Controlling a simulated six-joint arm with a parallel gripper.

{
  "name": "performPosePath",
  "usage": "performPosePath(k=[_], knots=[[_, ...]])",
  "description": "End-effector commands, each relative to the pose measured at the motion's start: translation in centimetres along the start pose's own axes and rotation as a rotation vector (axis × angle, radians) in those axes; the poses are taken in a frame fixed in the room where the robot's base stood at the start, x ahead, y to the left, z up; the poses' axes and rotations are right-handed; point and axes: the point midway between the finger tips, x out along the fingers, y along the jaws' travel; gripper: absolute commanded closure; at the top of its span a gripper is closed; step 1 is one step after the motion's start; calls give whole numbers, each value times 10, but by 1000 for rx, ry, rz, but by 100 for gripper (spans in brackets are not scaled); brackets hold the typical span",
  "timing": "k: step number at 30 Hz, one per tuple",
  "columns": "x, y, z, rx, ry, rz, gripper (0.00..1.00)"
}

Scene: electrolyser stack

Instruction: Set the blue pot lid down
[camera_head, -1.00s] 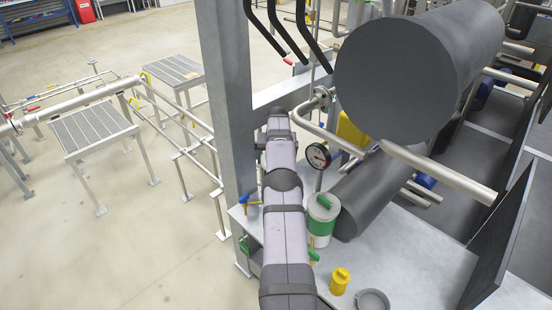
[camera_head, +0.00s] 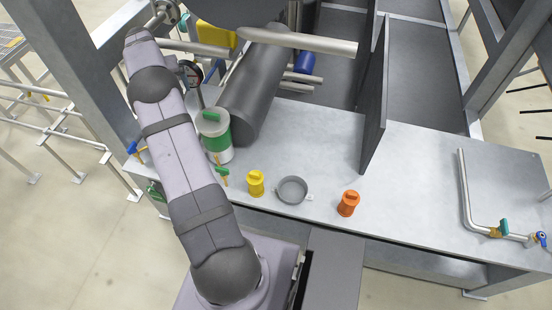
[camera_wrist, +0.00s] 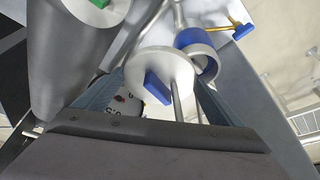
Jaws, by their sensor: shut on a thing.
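In the wrist view, the blue pot lid is a pale round disc (camera_wrist: 172,70) with a blue grip (camera_wrist: 157,88). It sits between the two fingers of my gripper (camera_wrist: 155,78), which is shut on it. Just beyond the lid, up and to the right, is a pale pot with a blue band (camera_wrist: 195,40); its round mouth looks open. The lid overlaps the pot in this view, and I cannot tell whether they touch. In the head view my arm hides the blue pot, and the gripper and lid do not show.
A green-banded pot (camera_head: 216,140) with a green lid stands beside a dark cylinder (camera_head: 252,85). A yellow container (camera_head: 256,184), a grey dish (camera_head: 292,190) and an orange container (camera_head: 348,204) stand along the bench front (camera_head: 420,220). A pressure gauge (camera_wrist: 122,104) is close below the lid in the wrist view.

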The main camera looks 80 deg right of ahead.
Motion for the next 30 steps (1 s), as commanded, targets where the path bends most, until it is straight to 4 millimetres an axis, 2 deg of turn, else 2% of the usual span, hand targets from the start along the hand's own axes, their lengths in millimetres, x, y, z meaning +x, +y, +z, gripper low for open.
performPosePath(k=[8,14,22,30], knots=[[-10,45,27,131,1,55,37],[-19,85,56,249,2,103,37],[-32,142,120,434,8,175,37],[-40,174,176,564,14,219,37]])
